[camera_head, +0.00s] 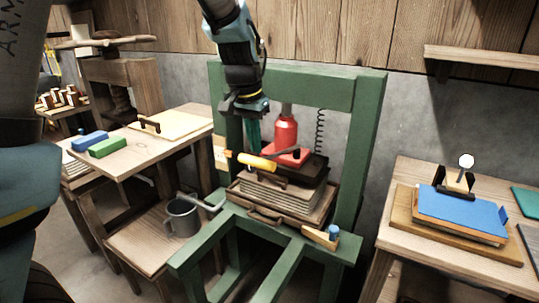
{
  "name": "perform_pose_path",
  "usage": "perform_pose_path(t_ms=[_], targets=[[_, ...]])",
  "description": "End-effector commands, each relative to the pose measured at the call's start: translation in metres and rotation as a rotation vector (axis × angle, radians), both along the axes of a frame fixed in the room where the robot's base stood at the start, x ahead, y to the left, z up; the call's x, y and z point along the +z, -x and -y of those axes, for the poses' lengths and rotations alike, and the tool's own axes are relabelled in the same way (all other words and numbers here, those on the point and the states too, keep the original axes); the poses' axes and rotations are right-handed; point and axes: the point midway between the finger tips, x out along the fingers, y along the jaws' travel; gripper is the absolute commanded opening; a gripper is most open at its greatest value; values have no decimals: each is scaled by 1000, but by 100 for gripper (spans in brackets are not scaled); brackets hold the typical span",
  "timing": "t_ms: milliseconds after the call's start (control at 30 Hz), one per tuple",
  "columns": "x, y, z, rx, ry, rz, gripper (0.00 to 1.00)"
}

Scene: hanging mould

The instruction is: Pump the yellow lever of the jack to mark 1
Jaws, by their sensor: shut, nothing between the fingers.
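A red jack (285,134) stands inside the green press frame (362,130), above a stack of boards and sheets (280,190). Its yellow lever (256,162) sticks out to the left at the front of the frame, tilted slightly down to the right. My gripper (253,146) points down just above the yellow lever, its fingers shut and empty. I cannot tell whether the fingertips touch the lever. A coiled spring (320,130) hangs to the right of the jack. I cannot make out mark 1.
A grey mug (182,217) stands on a low wooden shelf at the left. A wooden table (130,160) bears blue and green blocks (108,147). At the right, another table (388,226) holds a blue-topped board (460,208). A wall shelf (480,58) is at upper right.

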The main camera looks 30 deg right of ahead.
Motion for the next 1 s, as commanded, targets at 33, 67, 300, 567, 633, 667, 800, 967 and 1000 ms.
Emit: perform_pose_path(t_ms=[33, 67, 300, 567, 633, 667, 800, 967, 1000], targets=[[0, 0, 0, 0, 0, 0, 0], [0, 0, 0, 0, 0, 0, 0], [0, 0, 0, 0, 0, 0, 0], [-3, 0, 0, 0, -1, 0, 0], [-10, 0, 0, 0, -1, 0, 0], [-14, 0, 0, 0, -2, -1, 0], [-29, 0, 0, 0, -1, 0, 0], [-46, 0, 0, 1, 0, 0, 0], [-50, 0, 0, 1, 0, 0, 0]])
